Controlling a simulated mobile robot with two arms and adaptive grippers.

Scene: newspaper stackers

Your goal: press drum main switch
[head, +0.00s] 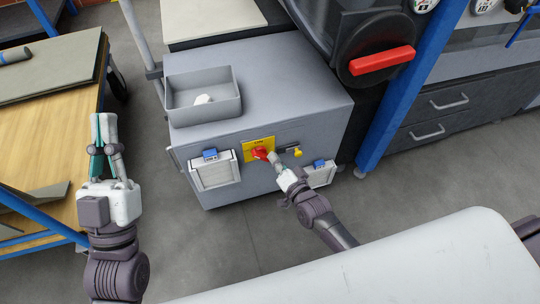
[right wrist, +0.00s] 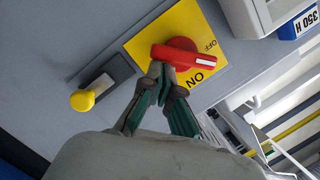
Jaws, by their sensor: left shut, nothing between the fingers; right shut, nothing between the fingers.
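The drum main switch is a red rotary handle (head: 259,153) on a yellow plate (head: 250,144) on the front of a grey cabinet (head: 290,120). In the right wrist view the red handle (right wrist: 186,56) lies across the yellow plate (right wrist: 155,40), which is marked ON and OFF. My right gripper (head: 274,158) is shut and empty, its fingertips at the handle. In the right wrist view the fingertips (right wrist: 163,72) overlap the handle's lower edge; I cannot tell whether they touch. My left gripper (head: 104,120) is shut and empty, upright beside the wooden table.
A yellow knob (head: 297,152) sits right of the switch, also in the right wrist view (right wrist: 83,99). Vent boxes (head: 215,173) flank it. A grey bin (head: 203,95) stands on the cabinet. A wooden table (head: 60,105) is at left, a blue post (head: 400,95) at right.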

